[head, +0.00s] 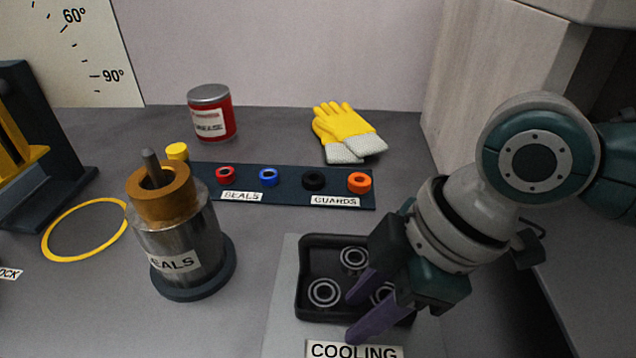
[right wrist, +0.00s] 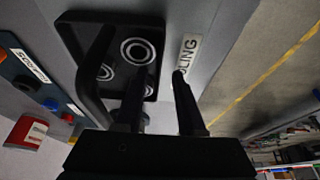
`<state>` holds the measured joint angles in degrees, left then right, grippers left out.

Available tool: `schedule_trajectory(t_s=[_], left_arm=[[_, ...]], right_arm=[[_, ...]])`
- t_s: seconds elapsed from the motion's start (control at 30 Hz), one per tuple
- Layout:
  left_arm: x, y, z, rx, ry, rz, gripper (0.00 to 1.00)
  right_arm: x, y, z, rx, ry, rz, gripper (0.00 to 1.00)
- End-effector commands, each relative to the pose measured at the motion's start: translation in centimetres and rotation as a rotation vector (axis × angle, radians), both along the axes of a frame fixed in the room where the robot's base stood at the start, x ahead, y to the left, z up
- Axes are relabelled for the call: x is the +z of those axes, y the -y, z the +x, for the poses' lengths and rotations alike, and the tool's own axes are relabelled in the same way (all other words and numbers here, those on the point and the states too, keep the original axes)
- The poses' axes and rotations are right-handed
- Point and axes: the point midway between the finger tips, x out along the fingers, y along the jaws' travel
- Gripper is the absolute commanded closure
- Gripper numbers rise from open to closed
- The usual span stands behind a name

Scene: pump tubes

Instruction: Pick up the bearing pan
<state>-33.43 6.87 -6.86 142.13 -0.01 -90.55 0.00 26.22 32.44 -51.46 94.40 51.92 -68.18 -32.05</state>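The bearing pan (head: 302,262) is a black, rounded tray with several ring-shaped bearings in it. It lies on a light grey plate (head: 283,300) behind the COOLING label (head: 354,351). My right gripper (head: 352,317) is over the pan's front right part, its two purple fingers spread apart and hiding part of the pan. In the right wrist view the pan (right wrist: 70,30) is beyond the open fingers (right wrist: 157,76), with one edge lined up between them. I cannot tell how far the fingertips are above that edge. My left gripper is not in view.
A metal cylinder (head: 190,236) with a bronze ring stands left of the pan. Behind are a dark strip (head: 290,188) with seals and guards, a red can (head: 211,116) and yellow gloves (head: 347,130). A yellow ring (head: 54,222) lies left. A wall stands at right.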

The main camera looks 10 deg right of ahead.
Motion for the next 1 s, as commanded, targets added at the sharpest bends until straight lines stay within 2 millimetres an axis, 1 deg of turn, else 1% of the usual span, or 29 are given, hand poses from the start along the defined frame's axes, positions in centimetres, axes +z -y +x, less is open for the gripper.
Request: schedule_trajectory(t_s=[0.03,0.23,0.5,0.57,0.6,1.0], left_arm=[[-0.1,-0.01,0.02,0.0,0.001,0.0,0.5],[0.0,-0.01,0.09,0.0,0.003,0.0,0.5],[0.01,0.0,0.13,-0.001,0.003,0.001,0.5],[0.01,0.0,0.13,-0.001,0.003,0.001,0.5],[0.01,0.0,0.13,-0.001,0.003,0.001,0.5],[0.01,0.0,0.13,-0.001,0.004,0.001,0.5]], right_arm=[[-0.26,-0.07,0.02,0.0,0.0,0.0,0.61],[-0.21,-0.08,0.02,0.0,0.0,0.0,0.61],[-0.18,-0.07,0.02,0.0,0.0,0.0,0.92],[-0.18,-0.07,0.02,0.0,0.0,0.0,0.98],[-0.18,-0.07,0.02,0.0,0.0,0.0,1.0],[-0.18,-0.07,0.02,0.0,0.0,0.0,1.0]])
